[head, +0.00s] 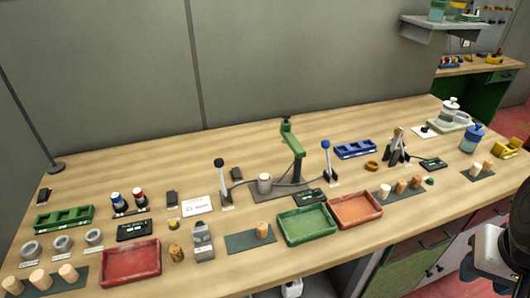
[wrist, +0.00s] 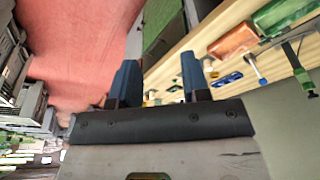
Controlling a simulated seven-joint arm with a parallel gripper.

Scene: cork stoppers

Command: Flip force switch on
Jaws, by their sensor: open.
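No thing in view is readable as the force switch. A small black display box (head: 309,197) sits in front of the stand, and others lie at the left (head: 134,230) and right (head: 432,163). Two lever-like posts flank the stand, one black-topped (head: 222,182) and one blue-topped (head: 327,163). My gripper (wrist: 158,74) shows two blue fingers spread apart with nothing between them. It is away from the bench things, which appear beyond it, tilted, in the wrist view.
On the wooden bench are a red tray (head: 131,281), a green tray (head: 307,240), an orange tray (head: 355,222), a green rack (head: 64,219), a blue rack (head: 355,149) and several corks (head: 262,230). Bare wood lies along the back. A shelf (head: 452,29) hangs at upper right.

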